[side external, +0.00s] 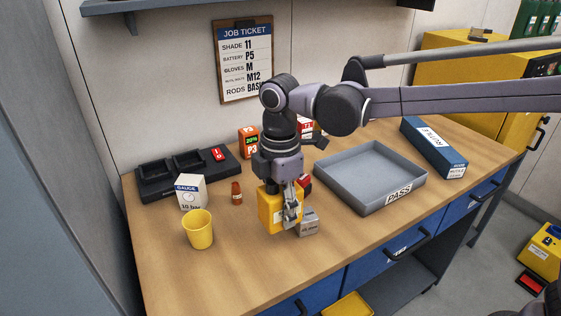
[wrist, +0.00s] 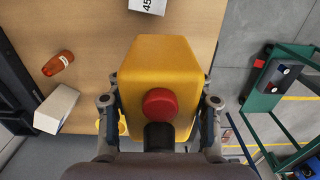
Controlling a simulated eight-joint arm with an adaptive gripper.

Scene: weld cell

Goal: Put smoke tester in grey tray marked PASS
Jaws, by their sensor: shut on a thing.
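My gripper (side external: 281,205) is shut on a yellow box-shaped device (side external: 267,212) near the front middle of the bench. In the wrist view the yellow device (wrist: 163,68) has a round red button and sits between both fingers (wrist: 160,108). No readable label names it as the smoke tester. Its lower end is close to the bench top; I cannot tell whether it touches. The grey tray (side external: 398,195) marked PASS lies to the right of my gripper, and its visible floor is empty.
A small grey block (side external: 309,224) stands close beside the yellow device. A yellow cup (side external: 198,230), white GAUGE box (side external: 191,193) and orange-brown bottle (side external: 237,192) stand left. A black charger (side external: 185,177) is behind them.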

